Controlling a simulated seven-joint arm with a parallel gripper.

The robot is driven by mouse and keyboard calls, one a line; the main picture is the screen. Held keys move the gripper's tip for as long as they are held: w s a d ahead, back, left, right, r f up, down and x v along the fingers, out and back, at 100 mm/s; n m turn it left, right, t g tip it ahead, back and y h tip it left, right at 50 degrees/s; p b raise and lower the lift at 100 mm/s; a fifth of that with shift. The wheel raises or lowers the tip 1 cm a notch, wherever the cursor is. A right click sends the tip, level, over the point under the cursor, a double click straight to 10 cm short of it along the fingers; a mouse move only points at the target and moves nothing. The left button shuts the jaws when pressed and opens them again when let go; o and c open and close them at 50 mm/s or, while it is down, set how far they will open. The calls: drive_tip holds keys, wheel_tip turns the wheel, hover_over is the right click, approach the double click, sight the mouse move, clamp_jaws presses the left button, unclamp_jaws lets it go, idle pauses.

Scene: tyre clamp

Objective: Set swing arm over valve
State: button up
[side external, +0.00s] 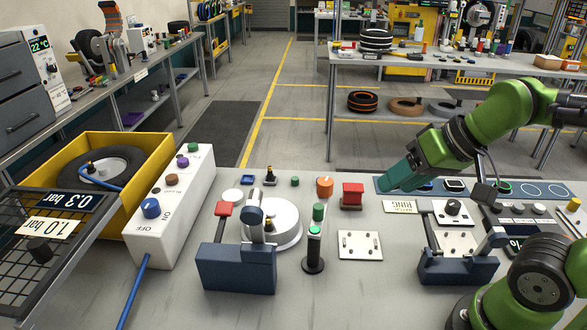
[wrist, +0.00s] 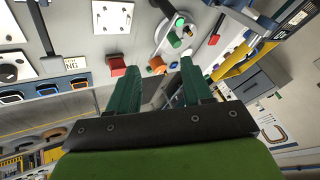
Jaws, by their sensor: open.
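A left clamp has a navy base (side external: 238,268), a red knob (side external: 223,209) and a grey-blue swing arm (side external: 254,205) standing upright beside a round white disc (side external: 285,226). The disc also shows in the wrist view (wrist: 164,38). A second clamp (side external: 458,268) with a blue-grey arm stands at the right. I cannot tell for sure which part is the valve; a small dark brass-coloured piece (side external: 270,226) sits by the left arm. My gripper (side external: 390,187) is above the bench at the right, apart from both clamps. Its fingers (wrist: 150,62) are open and empty.
A red block (side external: 352,196), an orange knob (side external: 324,187) and a green-topped black post (side external: 314,252) stand between the clamps. A white control box (side external: 172,205) and a yellow crate (side external: 140,143) with a tyre are at the left. The front middle of the bench is clear.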

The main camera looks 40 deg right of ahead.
sight(318, 205)
drive_tip(key=shift+w+a+r+g+h, duration=0.55)
drive_tip(key=shift+w+a+r+g, duration=0.85)
drive_tip(key=shift+w, duration=2.25)
drive_tip(key=shift+w+a+r+g+h, duration=0.8)
drive_tip(key=shift+w+g, duration=1.2)
drive_tip(key=shift+w, duration=1.65)
drive_tip(key=shift+y, duration=0.25)
drive_tip(key=f, duration=1.6)
drive_tip(key=shift+a+f, duration=0.2)
drive_tip(key=shift+f, duration=0.2)
clamp_jaws()
